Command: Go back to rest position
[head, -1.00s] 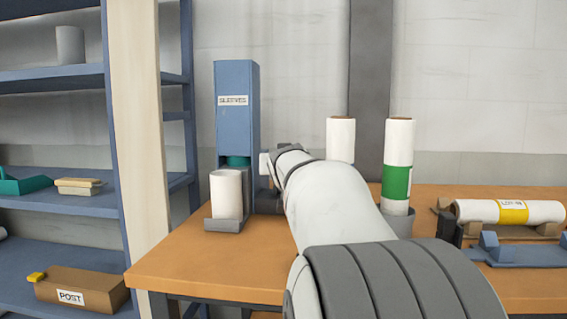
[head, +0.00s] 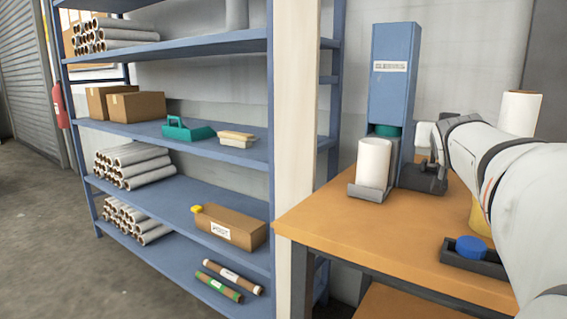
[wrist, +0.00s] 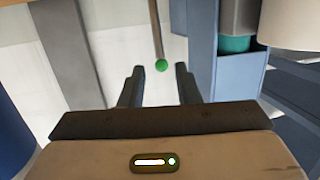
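My gripper (head: 424,174) is at the far end of my arm in the head view, close to the right side of the blue sleeve dispenser (head: 391,85). In the wrist view its two dark fingers (wrist: 160,88) stand apart with nothing held between them. A green ball on a thin rod (wrist: 162,65) shows beyond the fingertips; I cannot tell how far off it is. The white sleeve (head: 374,163) stands upright in the grey holder (head: 367,194) below the dispenser. My arm hides part of the table to the right.
The wooden table (head: 350,243) carries a dark tray (head: 474,262) with a blue disc (head: 471,246). A blue shelf (head: 183,131) with rolls, boxes and a POST box (head: 230,228) stands to the left. The grey floor (head: 35,220) at far left is clear.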

